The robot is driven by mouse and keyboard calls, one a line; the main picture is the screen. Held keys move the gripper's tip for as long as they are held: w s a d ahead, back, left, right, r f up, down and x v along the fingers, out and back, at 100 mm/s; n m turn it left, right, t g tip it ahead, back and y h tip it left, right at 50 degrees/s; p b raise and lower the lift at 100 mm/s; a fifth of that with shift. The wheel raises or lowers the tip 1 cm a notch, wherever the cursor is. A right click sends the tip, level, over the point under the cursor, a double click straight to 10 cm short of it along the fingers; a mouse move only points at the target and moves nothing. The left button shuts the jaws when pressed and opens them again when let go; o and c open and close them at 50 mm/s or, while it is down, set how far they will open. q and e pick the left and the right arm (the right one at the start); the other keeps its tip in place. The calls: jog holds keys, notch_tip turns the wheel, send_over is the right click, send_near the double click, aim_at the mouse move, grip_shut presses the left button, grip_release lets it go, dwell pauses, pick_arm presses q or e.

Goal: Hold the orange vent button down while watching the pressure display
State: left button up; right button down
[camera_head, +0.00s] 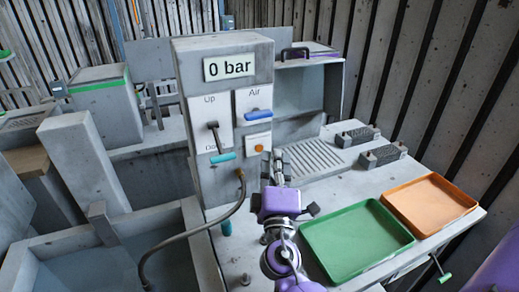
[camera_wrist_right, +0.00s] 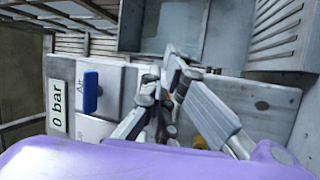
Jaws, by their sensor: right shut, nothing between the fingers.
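The orange vent button (camera_head: 259,148) is on a white plate on the front of the grey control panel (camera_head: 194,81), below the blue Air handle (camera_head: 258,116). The pressure display (camera_head: 230,67) at the panel's top reads "0 bar"; it also shows sideways in the right wrist view (camera_wrist_right: 57,105). My right gripper (camera_head: 273,162) is shut and empty, just right of and below the button in the head view. Whether it touches the button I cannot tell. In the wrist view its fingers (camera_wrist_right: 167,92) hide much of the panel around the button. My left gripper is out of view.
A hose (camera_head: 205,226) curves from the panel's lower front. An empty green tray (camera_head: 308,237) and orange tray (camera_head: 391,193) lie on the bench at right. Two dark ribbed blocks (camera_head: 383,155) stand behind them.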

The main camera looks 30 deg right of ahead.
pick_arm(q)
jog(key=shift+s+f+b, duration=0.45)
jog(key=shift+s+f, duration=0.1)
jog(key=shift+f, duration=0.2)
pick_arm(e)
jog(key=shift+s+a, duration=0.15)
jog(key=shift+s, duration=2.35)
